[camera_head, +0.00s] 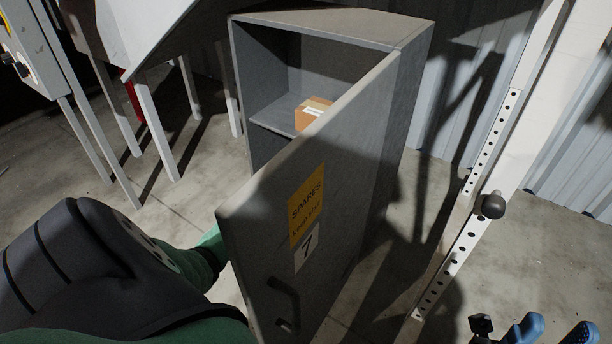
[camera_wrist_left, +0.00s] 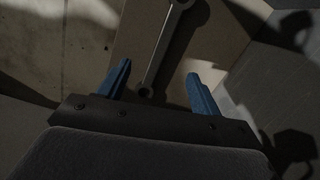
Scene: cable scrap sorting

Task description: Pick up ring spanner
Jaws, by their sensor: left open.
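The ring spanner (camera_wrist_left: 163,45) shows in the left wrist view as a long grey tool lying on a brownish flat surface (camera_wrist_left: 210,45). One ring end is near the top edge and the other is low, between my fingers. My left gripper (camera_wrist_left: 159,69) is open, with one blue finger on each side of the spanner's shaft; I cannot tell how high above it they are. In the head view the cabinet door hides my left gripper and the spanner. My right gripper (camera_head: 552,331) is at the bottom right, its blue fingers apart and nothing between them.
A grey cabinet (camera_head: 415,75) stands with its door (camera_head: 350,180) swung open towards me. A small cardboard box (camera_head: 312,112) sits on its shelf. My left arm passes behind the door. A white perforated post (camera_head: 485,150) stands at right. Concrete floor is clear between.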

